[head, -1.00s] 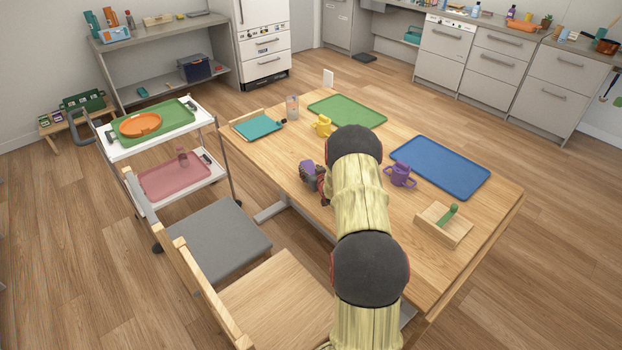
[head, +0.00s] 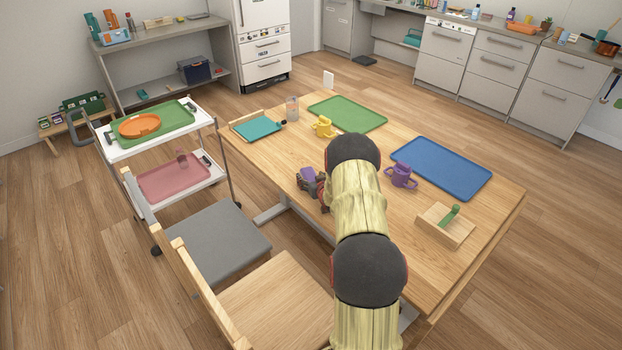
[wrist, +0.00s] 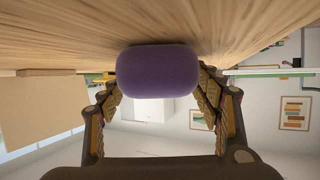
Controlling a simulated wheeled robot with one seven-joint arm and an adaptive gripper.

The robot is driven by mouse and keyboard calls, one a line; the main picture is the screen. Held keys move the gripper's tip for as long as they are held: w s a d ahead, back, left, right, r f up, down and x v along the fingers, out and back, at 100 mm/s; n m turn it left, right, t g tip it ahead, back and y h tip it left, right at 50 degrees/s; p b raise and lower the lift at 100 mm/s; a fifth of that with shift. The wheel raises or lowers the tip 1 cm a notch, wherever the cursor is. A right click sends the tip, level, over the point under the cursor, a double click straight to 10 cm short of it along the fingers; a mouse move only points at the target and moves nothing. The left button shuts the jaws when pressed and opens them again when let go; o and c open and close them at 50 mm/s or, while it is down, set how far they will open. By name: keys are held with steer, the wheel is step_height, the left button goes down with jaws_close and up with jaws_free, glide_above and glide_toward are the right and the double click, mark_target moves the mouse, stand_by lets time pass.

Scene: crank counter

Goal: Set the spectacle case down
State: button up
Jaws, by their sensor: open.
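The spectacle case is a purple, rounded block (wrist: 158,72) in the middle of the wrist view. It lies against the wooden table top (wrist: 230,30), which fills the upper part of that upside-down view. In the head view the case (head: 311,175) is small and partly covered, near the table's left edge. My gripper (wrist: 158,92) is open, with one finger on each side of the case. The fingertips are very close to its sides; I cannot tell whether they touch. In the head view my gripper (head: 313,186) is partly hidden behind my arm.
A purple two-handled cup (head: 400,176), a blue tray (head: 442,167) and a wooden box with a green handle (head: 446,225) are right of my arm. A yellow cup (head: 322,127), green tray (head: 347,113), clear tumbler (head: 292,108) and teal board (head: 256,128) lie farther back. Chairs stand along the near-left side.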

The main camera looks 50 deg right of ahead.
steer(key=shift+r, duration=0.2)
steer(key=p+v, duration=0.3)
steer(key=v, duration=0.9)
steer(key=shift+f, duration=0.1)
steer(key=w+a+r+n+g+y, duration=0.1)
steer(key=a+r+n+g+y, duration=0.15)
steer(key=a+r, duration=2.15)
steer(key=s+a+r+n+g+y, duration=0.1)
steer(key=s+a+r, duration=0.2)
steer(key=s+a, duration=0.3)
steer(key=s+a+r+g+y, duration=0.1)
steer(key=s+a+r, duration=0.3)
steer(key=a, duration=0.4)
steer(key=s+a+n+g+y, duration=0.1)
steer(key=s+a, duration=0.4)
steer(key=s, duration=0.3)
steer(key=s+a+n+y, duration=0.1)
steer(key=s+a, duration=0.5)
steer(key=s, duration=0.3)
steer(key=shift+r+g, duration=0.2)
steer(key=shift+g, duration=0.15)
